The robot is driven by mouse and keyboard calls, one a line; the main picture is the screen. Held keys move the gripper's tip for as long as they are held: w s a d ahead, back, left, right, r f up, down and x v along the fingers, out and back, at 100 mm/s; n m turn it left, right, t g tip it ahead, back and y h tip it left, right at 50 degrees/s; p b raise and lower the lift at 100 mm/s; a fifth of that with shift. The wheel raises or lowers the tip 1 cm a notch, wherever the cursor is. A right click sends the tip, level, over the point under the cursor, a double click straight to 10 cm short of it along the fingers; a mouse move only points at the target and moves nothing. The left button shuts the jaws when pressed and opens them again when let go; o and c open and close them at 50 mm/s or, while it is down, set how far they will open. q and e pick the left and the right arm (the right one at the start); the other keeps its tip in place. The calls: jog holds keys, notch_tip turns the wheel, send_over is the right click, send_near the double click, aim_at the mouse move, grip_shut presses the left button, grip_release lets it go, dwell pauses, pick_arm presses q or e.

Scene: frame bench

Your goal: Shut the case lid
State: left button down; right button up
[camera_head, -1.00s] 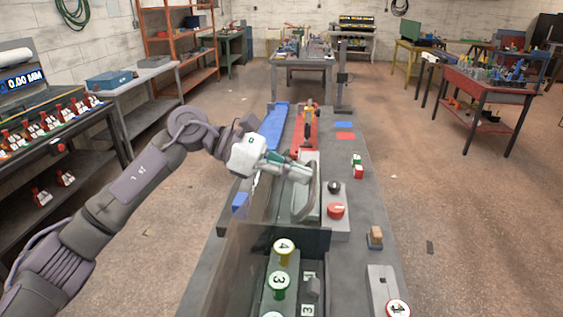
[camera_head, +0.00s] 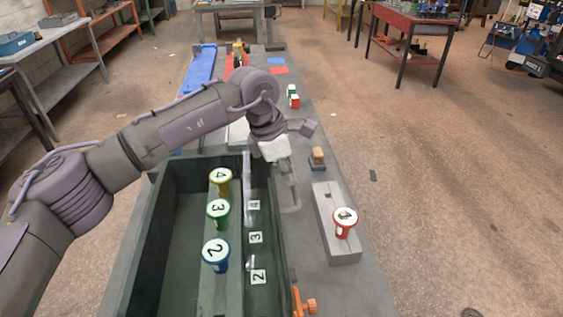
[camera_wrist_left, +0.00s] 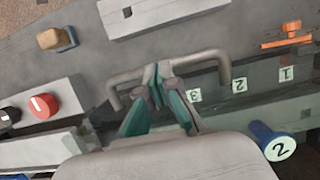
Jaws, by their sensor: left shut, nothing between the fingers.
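The dark green case (camera_head: 148,255) stands on the bench in the head view. Its lid looks see-through, and I cannot tell its exact angle. The lid's grey bar handle (camera_head: 294,190) is at the case's right side and crosses the left wrist view (camera_wrist_left: 212,56). My left gripper (camera_head: 286,178) is at this handle. In the left wrist view its shut fingertips (camera_wrist_left: 157,78) meet at the middle of the bar, with nothing gripped; contact is unclear. Yellow 4 (camera_head: 221,176), green 3 (camera_head: 218,209) and blue 2 (camera_head: 215,250) knobs show inside the case. My right gripper is not in view.
A grey block with a red knob 1 (camera_head: 344,220) stands right of the case. A small wooden block (camera_head: 318,156) lies behind it. An orange clamp-like part (camera_head: 305,302) is at the case's front right.

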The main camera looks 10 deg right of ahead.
pick_arm(q)
notch_tip(320, 180, down, 4)
jog(key=shift+s+a+f+b, duration=0.1)
jog(key=shift+s+b, duration=0.05)
jog(key=shift+b, duration=0.75)
